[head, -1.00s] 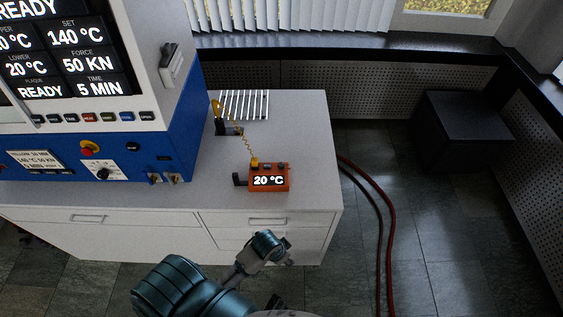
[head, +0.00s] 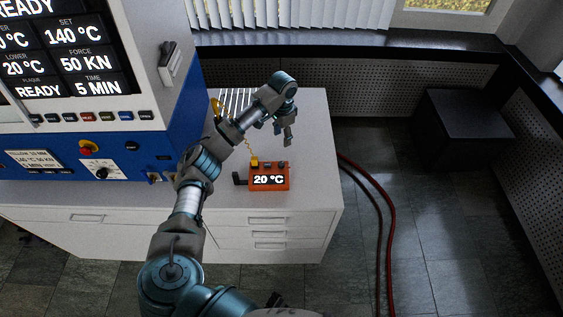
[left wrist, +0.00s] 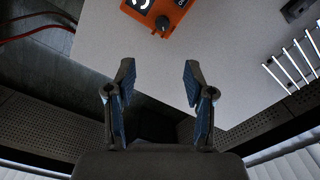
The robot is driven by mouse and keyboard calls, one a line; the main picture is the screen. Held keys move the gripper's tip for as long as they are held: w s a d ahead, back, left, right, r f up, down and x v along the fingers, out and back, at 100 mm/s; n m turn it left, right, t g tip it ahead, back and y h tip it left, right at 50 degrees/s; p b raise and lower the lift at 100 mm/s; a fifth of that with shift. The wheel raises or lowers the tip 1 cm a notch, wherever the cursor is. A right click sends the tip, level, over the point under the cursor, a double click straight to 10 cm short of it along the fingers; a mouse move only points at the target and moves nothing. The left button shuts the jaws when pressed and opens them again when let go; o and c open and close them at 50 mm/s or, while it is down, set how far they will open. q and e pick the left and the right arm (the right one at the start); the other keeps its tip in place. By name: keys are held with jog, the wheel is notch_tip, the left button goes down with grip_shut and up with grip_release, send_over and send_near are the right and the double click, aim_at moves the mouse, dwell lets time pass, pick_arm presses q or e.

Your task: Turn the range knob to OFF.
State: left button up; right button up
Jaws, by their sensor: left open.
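The orange meter box (head: 270,187) stands on the white counter and its display reads 20 °C. In the left wrist view the orange box (left wrist: 170,12) is cut off by the top edge, and a small black knob (left wrist: 163,23) shows on it. I cannot read the knob's setting. My left gripper (head: 288,139) hangs fingers down above the counter, just behind the box in the head view, touching nothing. In the left wrist view its two blue-padded fingers (left wrist: 158,75) are spread and empty, apart from the knob. My right gripper is not in view.
A blue and white press (head: 130,150) with buttons and a dial stands left of the box. A slatted rack (head: 236,97) lies at the back of the white counter (head: 315,125). A yellow coiled cord reaches the box. Red hoses (head: 375,190) run right of the counter.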

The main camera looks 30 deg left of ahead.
aim_at(281, 163)
pick_arm(q)
jog(key=f, duration=1)
jog(key=f+b, duration=0.1)
jog(key=f, duration=0.4)
jog(key=shift+w+a+f, duration=0.2)
jog(key=shift+a+f, duration=0.1)
jog(key=shift+f, duration=0.5)
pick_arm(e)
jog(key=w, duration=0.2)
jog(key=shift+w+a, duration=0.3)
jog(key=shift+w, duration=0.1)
